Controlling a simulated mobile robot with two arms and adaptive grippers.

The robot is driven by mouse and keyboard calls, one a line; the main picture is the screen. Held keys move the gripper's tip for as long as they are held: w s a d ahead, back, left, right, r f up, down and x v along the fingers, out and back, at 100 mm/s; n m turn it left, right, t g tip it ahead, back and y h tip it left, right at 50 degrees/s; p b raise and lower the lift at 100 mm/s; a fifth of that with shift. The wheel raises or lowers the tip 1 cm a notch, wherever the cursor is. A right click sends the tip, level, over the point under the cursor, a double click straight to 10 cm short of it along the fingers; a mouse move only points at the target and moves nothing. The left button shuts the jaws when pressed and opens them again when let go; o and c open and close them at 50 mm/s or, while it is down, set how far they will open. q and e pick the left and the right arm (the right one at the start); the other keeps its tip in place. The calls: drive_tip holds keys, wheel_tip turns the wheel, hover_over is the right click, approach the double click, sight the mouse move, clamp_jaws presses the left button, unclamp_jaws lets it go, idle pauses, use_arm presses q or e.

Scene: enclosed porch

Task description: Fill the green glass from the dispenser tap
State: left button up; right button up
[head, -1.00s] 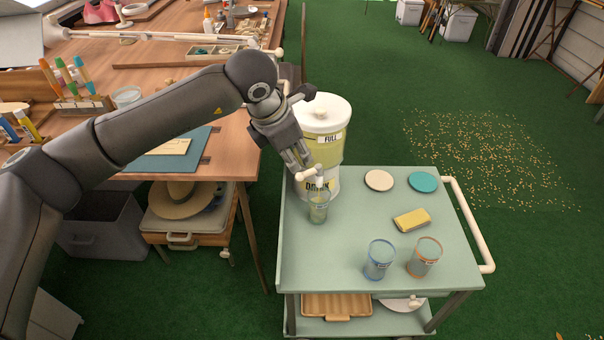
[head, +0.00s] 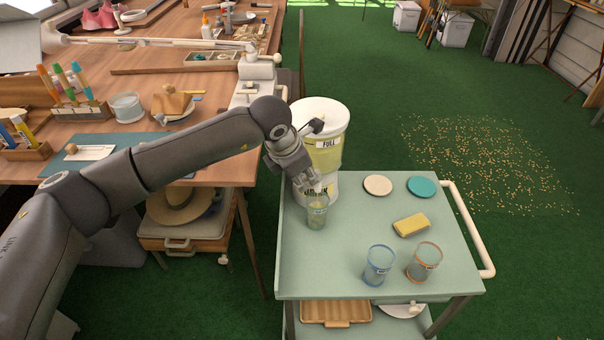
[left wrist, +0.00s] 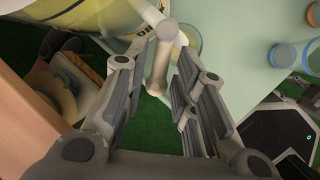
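The green glass (head: 317,213) stands upright on the cart below the tap, in front of the dispenser. How full it is I cannot tell. My left gripper (head: 307,185) is at the tap, just above the glass, and hides most of the tap in the head view. In the left wrist view its fingers (left wrist: 158,95) are apart, with the pale tap (left wrist: 160,65) between their tips. My right gripper is out of view.
On the pale green cart (head: 330,265) are a blue-rimmed glass (head: 379,265), an orange-rimmed glass (head: 424,262), a yellow sponge (head: 411,225), a white coaster (head: 378,185) and a teal coaster (head: 421,187). A cluttered wooden workbench (head: 215,175) stands left of the cart.

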use_arm(q)
clamp_jaws()
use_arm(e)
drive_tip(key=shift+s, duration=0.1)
use_arm(q)
drive_tip(key=shift+w+a+m+g+h+b, duration=0.15)
drive_tip(key=shift+w+m+g+h+b, duration=0.2)
drive_tip(key=shift+m, duration=0.65)
drive_tip(key=shift+w+a+m+g+h+b, duration=0.15)
drive_tip(key=shift+w+m+g+h+b, duration=0.25)
drive_tip(key=shift+m, duration=0.6)
drive_tip(key=shift+w+a+m+g+h+b, duration=0.2)
drive_tip(key=shift+w+m+b, duration=0.25)
drive_tip(key=shift+m, duration=0.55)
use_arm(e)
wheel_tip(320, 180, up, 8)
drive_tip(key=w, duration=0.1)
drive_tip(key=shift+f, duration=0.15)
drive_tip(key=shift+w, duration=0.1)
use_arm(q)
drive_tip(key=shift+r, duration=0.1)
drive_tip(key=shift+o, duration=1.8)
unclamp_jaws()
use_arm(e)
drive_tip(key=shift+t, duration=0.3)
